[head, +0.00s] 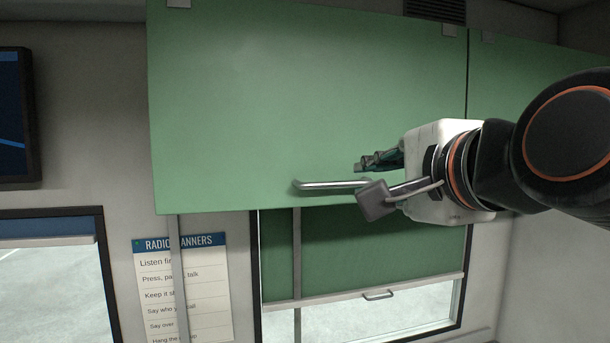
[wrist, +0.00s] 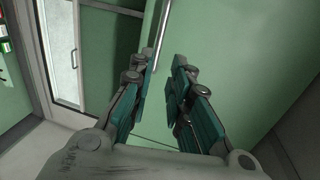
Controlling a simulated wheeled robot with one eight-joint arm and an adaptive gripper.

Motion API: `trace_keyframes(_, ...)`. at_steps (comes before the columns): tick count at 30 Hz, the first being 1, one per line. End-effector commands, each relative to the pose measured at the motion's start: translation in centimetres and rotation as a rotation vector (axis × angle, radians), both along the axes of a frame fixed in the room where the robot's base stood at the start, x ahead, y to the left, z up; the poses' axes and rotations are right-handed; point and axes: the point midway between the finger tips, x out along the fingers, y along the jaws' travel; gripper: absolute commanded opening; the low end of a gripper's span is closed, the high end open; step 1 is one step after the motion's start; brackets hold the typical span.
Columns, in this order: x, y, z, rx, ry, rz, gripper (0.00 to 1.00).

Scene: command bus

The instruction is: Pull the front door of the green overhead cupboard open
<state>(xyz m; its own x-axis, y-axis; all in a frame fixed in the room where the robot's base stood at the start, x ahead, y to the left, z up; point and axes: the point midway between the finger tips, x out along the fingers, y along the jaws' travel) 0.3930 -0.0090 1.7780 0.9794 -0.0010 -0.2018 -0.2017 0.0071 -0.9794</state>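The green overhead cupboard's front door (head: 290,90) fills the upper middle of the head view and looks shut. Its silver bar handle (head: 325,184) runs sideways near the bottom edge; its right end is hidden behind my wrist parts. My gripper (head: 368,162) is in front of the door, just above and to the right of the visible part of the handle. In the wrist view my gripper (wrist: 160,76) has its two fingers apart, with a gap between them. The handle (wrist: 163,28) shows there just beyond the fingertips, in line with the gap. I cannot tell if they touch.
A second green cupboard door (head: 535,75) adjoins on the right. Below is a window with a green blind (head: 365,250). A radio manners poster (head: 185,290) hangs on the wall, with a vertical pole before it. A dark screen (head: 14,115) is at far left.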

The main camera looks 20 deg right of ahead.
Motion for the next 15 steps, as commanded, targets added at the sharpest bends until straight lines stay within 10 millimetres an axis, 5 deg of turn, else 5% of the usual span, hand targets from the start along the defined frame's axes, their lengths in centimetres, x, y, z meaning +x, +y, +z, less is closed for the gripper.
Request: trace_keyframes(15,9.1,0.0,-1.9,-0.005,0.002,0.002,0.17)
